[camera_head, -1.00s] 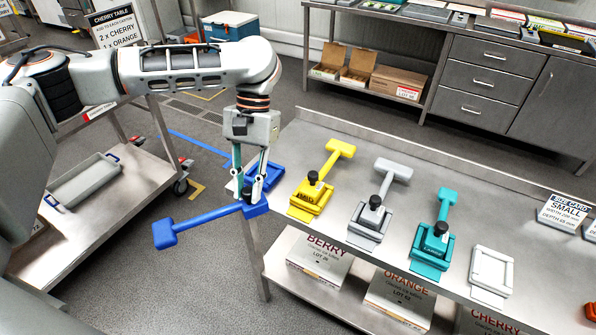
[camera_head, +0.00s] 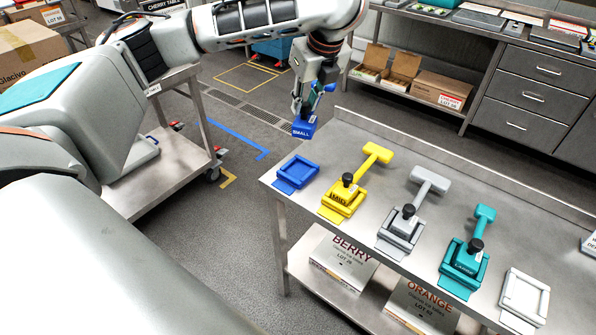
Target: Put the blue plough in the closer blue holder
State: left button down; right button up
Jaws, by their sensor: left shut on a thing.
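The blue plough (camera_head: 303,130), with its "SMALL" label facing me, hangs in my left gripper (camera_head: 311,106). The gripper is shut on it, above and beyond the table's far left corner area. Most of the plough's handle is hidden by the gripper or turned away. The blue holder (camera_head: 296,172) lies empty at the left end of the steel table (camera_head: 285,194), below and slightly left of the plough, apart from it. Only one blue holder shows. My right gripper is not in view.
Right of the blue holder stand a yellow plough in its holder (camera_head: 343,203), a grey one (camera_head: 401,234) and a teal one (camera_head: 465,262). An empty white holder (camera_head: 525,298) is farther right. The raised rear edge (camera_head: 430,152) runs behind them.

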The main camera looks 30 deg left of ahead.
aim_at(301, 124)
pick_arm(q)
jog(key=a+r+m, duration=0.1)
jog(key=w+r+m, duration=0.1)
jog(key=a+r+m+t+h, duration=0.1)
jog(key=m, duration=0.1)
jog(key=shift+w+a, duration=0.35)
jog(key=shift+f, duration=9.85)
jog(key=c, duration=1.9)
grip_release()
jog(key=shift+f, duration=0.1)
jog(key=shift+o, duration=0.3)
jog(key=shift+s+r, duration=0.1)
jog(key=shift+r, duration=0.35)
jog(key=v, duration=1.1)
jog(key=shift+s+r, duration=0.1)
jog(key=shift+s, duration=0.05)
